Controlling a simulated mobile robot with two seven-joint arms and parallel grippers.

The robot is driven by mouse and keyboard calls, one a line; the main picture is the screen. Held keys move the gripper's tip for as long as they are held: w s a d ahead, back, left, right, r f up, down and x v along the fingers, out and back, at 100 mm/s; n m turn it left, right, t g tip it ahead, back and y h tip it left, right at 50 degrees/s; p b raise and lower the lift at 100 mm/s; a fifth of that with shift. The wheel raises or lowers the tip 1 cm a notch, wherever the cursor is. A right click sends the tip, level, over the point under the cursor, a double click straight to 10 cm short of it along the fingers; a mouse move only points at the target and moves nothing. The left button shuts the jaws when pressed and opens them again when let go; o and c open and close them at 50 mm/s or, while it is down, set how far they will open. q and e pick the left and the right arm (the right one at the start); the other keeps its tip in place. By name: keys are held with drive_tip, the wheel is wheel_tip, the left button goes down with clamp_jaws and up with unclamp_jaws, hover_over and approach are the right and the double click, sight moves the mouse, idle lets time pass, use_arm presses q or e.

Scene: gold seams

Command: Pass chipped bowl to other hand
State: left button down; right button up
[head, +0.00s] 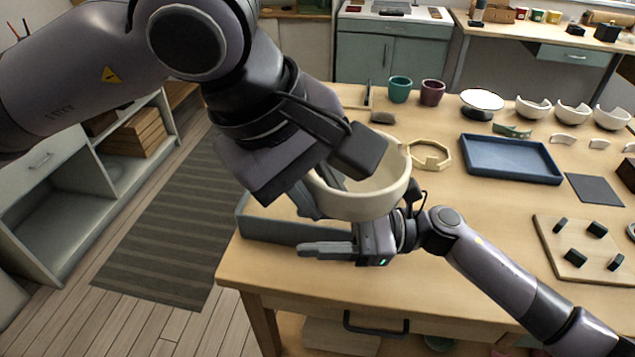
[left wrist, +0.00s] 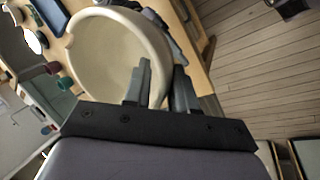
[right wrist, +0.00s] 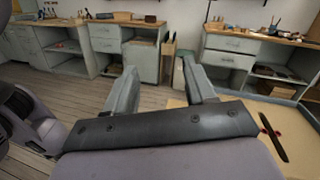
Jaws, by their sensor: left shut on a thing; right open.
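The chipped bowl (head: 372,205) is cream coloured and held above the near left part of the table. My left gripper (head: 318,190) is shut on its wall at the left side. In the left wrist view the bowl (left wrist: 112,48) shows its hollow, with a small notch in the rim at left; one finger of the left gripper (left wrist: 162,85) is inside the wall and the other outside. My right gripper (head: 325,248) is open, below the bowl in the head view. In the right wrist view, nothing lies between the fingers of the right gripper (right wrist: 160,85), and the bowl is out of view.
A blue-grey tray (head: 262,230) lies at the table's near left corner, partly behind my grippers. An octagonal ring (head: 444,162), a blue tray (head: 510,177), cups (head: 399,89) and broken bowls (head: 533,108) stand farther back. A board with dark blocks (head: 550,235) lies at right.

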drive_tip(key=s+d+f+m+t+h, duration=0.3)
drive_tip(key=s+f+m+t, duration=0.25)
drive_tip(key=f+m, duration=0.5)
drive_tip(key=s+d+f+m+t+h, duration=0.25)
drive_tip(key=s+f+m+t, duration=0.35)
drive_tip(key=m, duration=0.8)
drive_tip(key=d+f+m+h, duration=0.2)
drive_tip(key=d+m+h, duration=0.1)
drive_tip(key=m, duration=0.4)
drive_tip(key=d+f+m+h, duration=0.2)
drive_tip(key=d+m+h, duration=0.1)
drive_tip(key=m, duration=0.4)
drive_tip(key=d+f+m+t+h, duration=0.1)
drive_tip(key=d+f+m+h, duration=0.2)
drive_tip(key=m, duration=0.4)
drive_tip(key=shift+w+d+h, duration=0.25)
drive_tip(key=shift+w+d, duration=0.05)
drive_tip(key=shift+d, duration=0.05)
drive_tip(key=shift+s+d+f+m+g+h, duration=0.35)
drive_tip(key=shift+d+m, duration=0.2)
drive_tip(key=shift+m, duration=0.95)
drive_tip(key=shift+s+d+f+m+g+h, duration=0.3)
drive_tip(key=shift+d+f+m, duration=0.2)
drive_tip(key=shift+m, duration=1.05)
drive_tip(key=shift+s+d+f+m+g+h, duration=0.25)
drive_tip(key=shift+s+d+f+m+g, duration=0.25)
drive_tip(key=shift+m, duration=1)
drive_tip(key=shift+w+r, duration=0.1)
